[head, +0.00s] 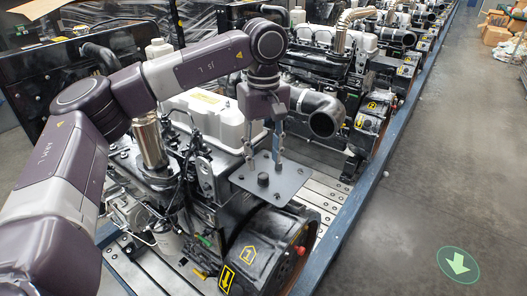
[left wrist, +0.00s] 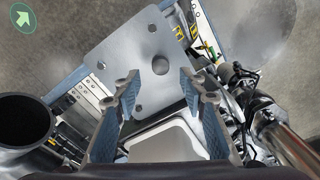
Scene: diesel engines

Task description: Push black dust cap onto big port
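The black dust cap (head: 263,179) looks like a small dark round piece on a flat grey plate (head: 291,186) with corner holes. It also shows in the left wrist view as a round dark knob (left wrist: 160,66) on the plate (left wrist: 122,52). My left gripper (head: 265,157) points down over the plate, above the cap. In the left wrist view its fingers (left wrist: 160,84) are spread, with the cap seen beyond the gap between the tips. A wide black elbow pipe with an open round mouth (head: 325,123), likely the big port, is right of the gripper. Its mouth (left wrist: 22,120) shows at the left wrist view's left edge.
A white engine cover (head: 212,115) and a metal cylinder (head: 150,142) stand left of the gripper. A black housing with a yellow "1" label (head: 262,250) is below the plate. More engines line the blue-edged platform (head: 338,232); open floor lies right.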

